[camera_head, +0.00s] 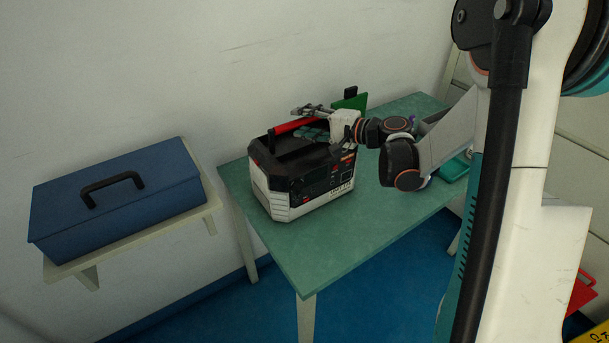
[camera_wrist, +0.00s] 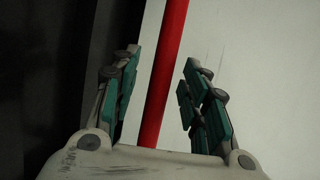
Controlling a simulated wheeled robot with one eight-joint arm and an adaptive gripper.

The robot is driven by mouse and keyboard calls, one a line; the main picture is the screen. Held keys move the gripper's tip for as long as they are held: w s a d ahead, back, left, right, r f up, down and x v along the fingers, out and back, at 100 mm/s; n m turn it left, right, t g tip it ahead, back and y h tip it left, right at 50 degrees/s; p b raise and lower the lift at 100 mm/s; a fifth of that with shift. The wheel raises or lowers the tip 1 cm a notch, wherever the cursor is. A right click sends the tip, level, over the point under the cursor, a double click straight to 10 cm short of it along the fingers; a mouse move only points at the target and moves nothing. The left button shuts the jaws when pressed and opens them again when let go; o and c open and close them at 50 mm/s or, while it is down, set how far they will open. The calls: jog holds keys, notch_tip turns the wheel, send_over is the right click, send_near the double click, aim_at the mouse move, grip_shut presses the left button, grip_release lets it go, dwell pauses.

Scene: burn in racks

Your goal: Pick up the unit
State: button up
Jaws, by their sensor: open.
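The unit (camera_head: 292,184) is a black and white box with a dark front panel and a red carrying handle (camera_head: 294,126) on top. It stands upright on a green table (camera_head: 320,241). My gripper (camera_head: 304,121) is at the top of the unit, by the handle, reaching in from the right. In the wrist view my gripper (camera_wrist: 162,60) is open, and the red handle (camera_wrist: 167,72) runs between its two green-padded fingers. My gripper hides part of the unit's top.
A blue toolbox (camera_head: 117,199) sits on a wall shelf (camera_head: 130,243) at the left. A green upright piece (camera_head: 352,102) stands behind my gripper. A teal tray (camera_head: 455,169) is partly hidden at the table's right. The table's front is clear. A wall rises behind.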

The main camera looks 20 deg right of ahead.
jog(key=shift+w+a+f, duration=0.1)
jog(key=shift+w+a, duration=0.2)
jog(key=shift+w, duration=0.15)
grip_shut()
jog(key=shift+r, duration=0.2)
